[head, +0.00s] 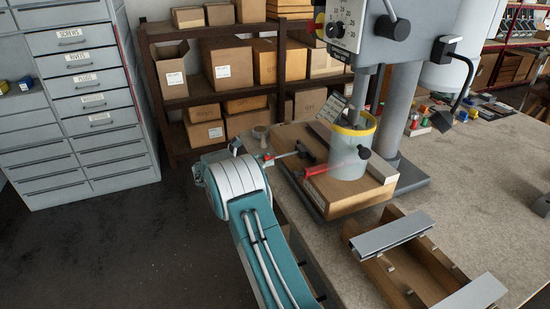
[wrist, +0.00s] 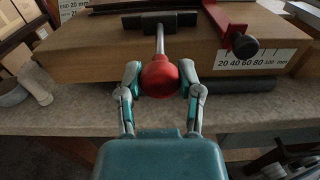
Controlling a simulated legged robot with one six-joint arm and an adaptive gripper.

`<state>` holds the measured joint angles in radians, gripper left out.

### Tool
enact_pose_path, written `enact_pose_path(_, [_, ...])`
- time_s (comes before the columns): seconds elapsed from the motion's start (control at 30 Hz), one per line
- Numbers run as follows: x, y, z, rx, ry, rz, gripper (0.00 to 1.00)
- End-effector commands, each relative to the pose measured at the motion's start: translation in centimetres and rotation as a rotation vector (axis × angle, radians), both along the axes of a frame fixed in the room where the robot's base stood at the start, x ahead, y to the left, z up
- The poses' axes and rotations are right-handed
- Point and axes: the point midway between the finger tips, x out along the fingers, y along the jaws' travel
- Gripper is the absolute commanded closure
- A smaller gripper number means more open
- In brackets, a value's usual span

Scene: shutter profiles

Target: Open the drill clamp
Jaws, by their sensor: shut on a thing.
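The drill clamp shows in the wrist view as a black jaw block (wrist: 158,22) on a wooden base, with a metal rod running toward me to a round red knob (wrist: 159,76). My gripper (wrist: 160,84) has its two fingers on either side of the red knob and is shut on it. In the head view the clamp's black jaw (head: 306,151) and thin rod lie on the wooden drill base (head: 350,192), left of the clear guard. My gripper (head: 262,160) is at the rod's left end, partly hidden by my wrist.
A red bar with a black knob (wrist: 246,47) stands right of the rod, above a printed scale. The drill press column (head: 402,110) and clear guard (head: 350,145) rise behind. Metal profiles (head: 392,235) lie on a wooden fixture at the front right. Open floor is at left.

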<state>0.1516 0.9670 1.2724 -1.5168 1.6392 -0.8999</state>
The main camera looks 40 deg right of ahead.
Motion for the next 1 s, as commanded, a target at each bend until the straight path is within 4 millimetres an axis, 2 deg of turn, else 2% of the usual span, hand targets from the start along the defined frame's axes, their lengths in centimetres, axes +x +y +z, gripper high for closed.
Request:
enact_pose_path(0.2, [0.3,0.5,0.0,0.001,-0.001,0.011,1.0])
enact_pose_path(0.23, [0.3,0.4,0.0,0.001,-0.001,0.012,0.49])
enact_pose_path(0.3, [0.3,0.5,0.0,0.001,-0.001,0.012,0.19])
enact_pose_path(0.77, [0.2,0.7,0.1,0.0,-0.001,0.006,0.19])
enact_pose_path(0.87, [0.5,1.8,0.0,0.0,-0.001,0.008,0.19])
enact_pose_path(1.0, [1.2,4.6,0.0,0.0,-0.001,0.01,0.19])
